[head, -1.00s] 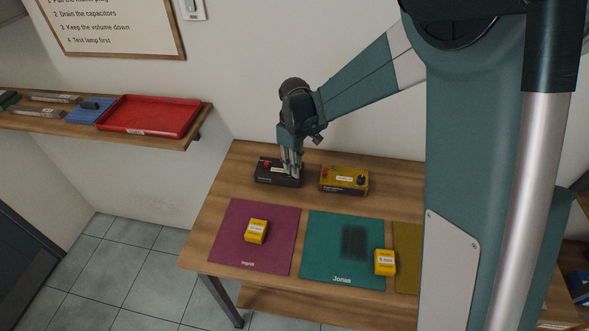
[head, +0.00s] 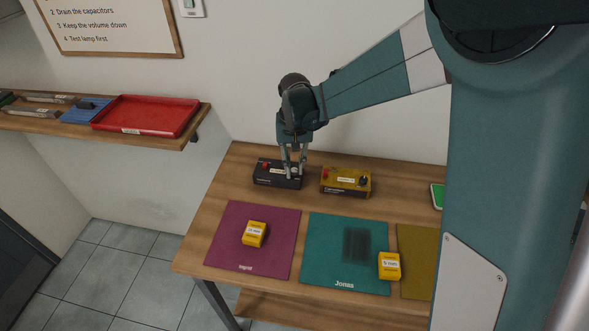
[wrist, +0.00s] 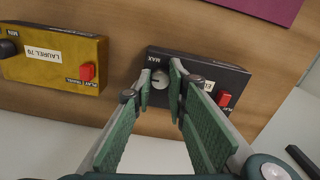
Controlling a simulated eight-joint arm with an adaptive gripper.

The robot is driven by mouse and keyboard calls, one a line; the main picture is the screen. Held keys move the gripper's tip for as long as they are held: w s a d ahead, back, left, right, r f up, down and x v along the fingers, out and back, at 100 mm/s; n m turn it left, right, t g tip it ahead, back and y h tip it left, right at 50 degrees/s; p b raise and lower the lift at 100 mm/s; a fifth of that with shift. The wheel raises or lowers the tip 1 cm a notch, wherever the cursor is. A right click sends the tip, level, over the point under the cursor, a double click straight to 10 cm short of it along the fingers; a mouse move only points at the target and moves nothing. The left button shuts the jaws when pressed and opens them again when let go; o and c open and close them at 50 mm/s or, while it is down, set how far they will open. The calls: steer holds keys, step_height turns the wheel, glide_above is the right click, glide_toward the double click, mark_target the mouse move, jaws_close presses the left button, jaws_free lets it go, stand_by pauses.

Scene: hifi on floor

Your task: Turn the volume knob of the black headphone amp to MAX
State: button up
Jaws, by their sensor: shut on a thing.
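The black headphone amp (head: 268,179) sits at the back left of the wooden table. In the wrist view the black amp (wrist: 212,72) shows its pale grey volume knob (wrist: 161,79) at one end, next to the word MAX. My gripper (wrist: 160,82) points down with its fingertips on either side of the knob, shut on it. The fingers hide part of the amp's lettering, and I cannot read where the knob points. In the head view my gripper (head: 292,175) stands over the amp's right part. A red switch (wrist: 224,99) is at the amp's other end.
A yellow amp (head: 345,182) labelled LAUREL 79 stands close to the right. In front lie a purple mat (head: 225,255) and a teal mat (head: 320,265) with yellow boxes on them. A red tray (head: 145,116) is on the wall shelf.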

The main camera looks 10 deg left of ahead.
mark_target(295, 170)
steer(key=m+b, duration=0.1)
steer(key=m, duration=0.4)
stand_by(0.4)
steer(key=o, duration=0.9)
steer(key=shift+r, duration=0.1)
steer(key=shift+r, duration=5.95)
